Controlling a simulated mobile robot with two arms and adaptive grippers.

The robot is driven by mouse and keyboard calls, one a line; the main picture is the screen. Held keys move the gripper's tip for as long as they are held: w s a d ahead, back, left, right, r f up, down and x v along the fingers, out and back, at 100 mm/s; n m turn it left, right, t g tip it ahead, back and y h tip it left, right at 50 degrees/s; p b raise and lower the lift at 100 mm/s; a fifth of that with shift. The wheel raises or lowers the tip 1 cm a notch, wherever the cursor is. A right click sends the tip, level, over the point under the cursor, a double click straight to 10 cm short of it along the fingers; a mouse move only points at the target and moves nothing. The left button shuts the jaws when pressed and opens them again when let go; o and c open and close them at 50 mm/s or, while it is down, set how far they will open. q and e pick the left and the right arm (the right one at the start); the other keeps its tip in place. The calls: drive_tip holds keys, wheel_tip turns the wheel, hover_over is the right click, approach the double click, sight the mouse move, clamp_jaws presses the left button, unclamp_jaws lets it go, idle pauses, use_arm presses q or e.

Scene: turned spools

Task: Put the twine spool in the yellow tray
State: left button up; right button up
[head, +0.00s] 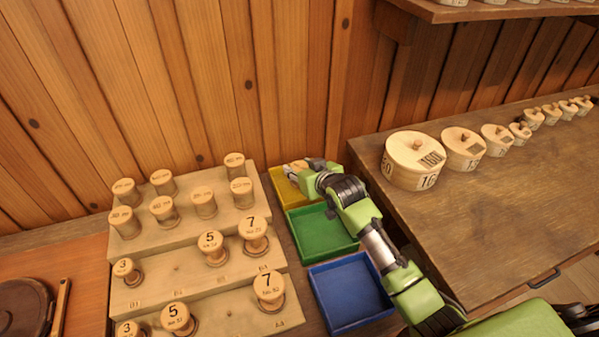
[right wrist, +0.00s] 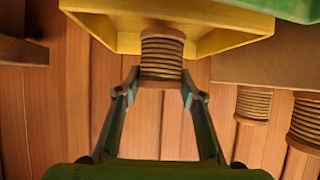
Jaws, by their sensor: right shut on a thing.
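My right gripper (head: 303,168) is over the yellow tray (head: 284,190), at the back of the row of trays. In the right wrist view my right gripper (right wrist: 160,84) is shut on the twine spool (right wrist: 162,56), a wooden spool wound with tan cord. The picture there looks upside down, and the yellow tray (right wrist: 100,22) shows at the top, with one end of the spool overlapping it. I cannot tell whether the spool touches the tray floor. In the head view the gripper mostly hides the spool. My left gripper is not in view.
A green tray (head: 322,232) and a blue tray (head: 350,294) stand in front of the yellow one, both empty. A stepped rack (head: 180,270) with several spools is on the left. A brown table (head: 480,210) with round wooden boxes is on the right.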

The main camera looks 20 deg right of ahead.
drive_tip(key=shift+f, duration=0.9)
drive_tip(key=shift+f, duration=0.2)
drive_tip(key=o, duration=1.1)
drive_tip(key=shift+r, duration=0.25)
drive_tip(key=shift+s, duration=0.4)
drive_tip(key=v, duration=1.1)
drive_tip(key=shift+s+r, duration=0.1)
drive_tip(key=shift+s, duration=0.05)
